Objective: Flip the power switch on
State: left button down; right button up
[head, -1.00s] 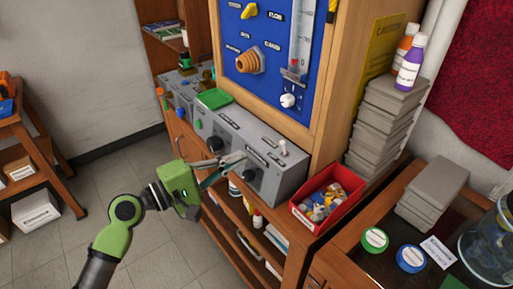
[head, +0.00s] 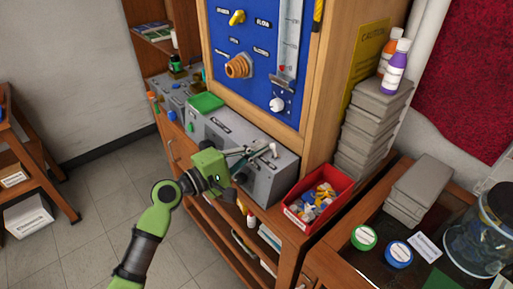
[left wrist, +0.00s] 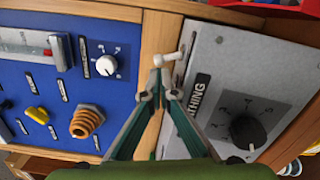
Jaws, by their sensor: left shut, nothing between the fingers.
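A small white toggle switch (head: 273,150) stands on the top right part of a long grey control box (head: 225,125). In the left wrist view the toggle (left wrist: 171,58) sits at the edge of the box's grey face (left wrist: 235,62). I cannot read a power label beside it. My left gripper (head: 264,147) is shut and empty, with its fingertips close to the toggle. In the left wrist view the fingertips (left wrist: 159,78) meet just below the toggle; whether they touch it I cannot tell. My right gripper is not in view.
A blue panel (head: 260,65) with knobs and a gauge rises behind the box. A black dial (left wrist: 248,132) is on the box's face. A red bin (head: 318,197) of small parts stands to the right. Grey stacked boxes (head: 370,125) are farther right.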

pick_arm(q)
jog(key=shift+s+d+r+m+b, duration=0.15)
jog(key=shift+m+b, duration=0.1)
jog(key=shift+m, duration=0.3)
jog(key=shift+s+d+r+m+b, duration=0.1)
jog(key=shift+r+m+b, duration=0.1)
jog(key=shift+m, duration=0.35)
jog(key=shift+s+m, duration=0.1)
jog(key=shift+m, duration=0.5)
jog(key=m, duration=0.1)
jog(key=d+r+m+b, duration=0.1)
jog(key=m, duration=0.1)
jog(key=shift+s, duration=0.4)
jog(key=shift+f, duration=0.1)
